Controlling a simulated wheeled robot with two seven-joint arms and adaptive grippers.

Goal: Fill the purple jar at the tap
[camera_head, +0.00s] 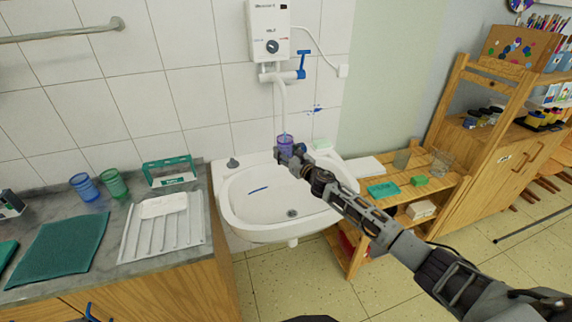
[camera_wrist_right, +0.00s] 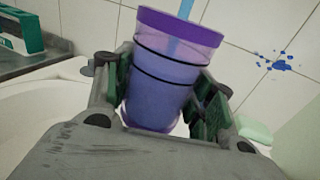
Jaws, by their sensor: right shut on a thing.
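The purple jar (camera_head: 284,142) is over the back of the white sink (camera_head: 240,206), under the spout of the tap (camera_head: 282,92). My right gripper (camera_head: 293,152) is shut on the jar's sides. The jar also shows in the right wrist view (camera_wrist_right: 165,75), see-through with dark bands and a purple rim. A light blue stream (camera_wrist_right: 185,28) enters its open top, and bluish content shows through the wall up to high in the jar. The jar looks about upright. The tap's blue lever (camera_head: 302,64) sits below the white water heater (camera_head: 269,30). My left gripper is not in view.
A grey counter left of the sink holds a blue cup (camera_head: 85,187), a green cup (camera_head: 114,184), a white drying tray (camera_head: 163,226) and a green cloth (camera_head: 62,245). A wooden shelf (camera_head: 400,205) stands right of the sink. The sink bowl is mostly clear.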

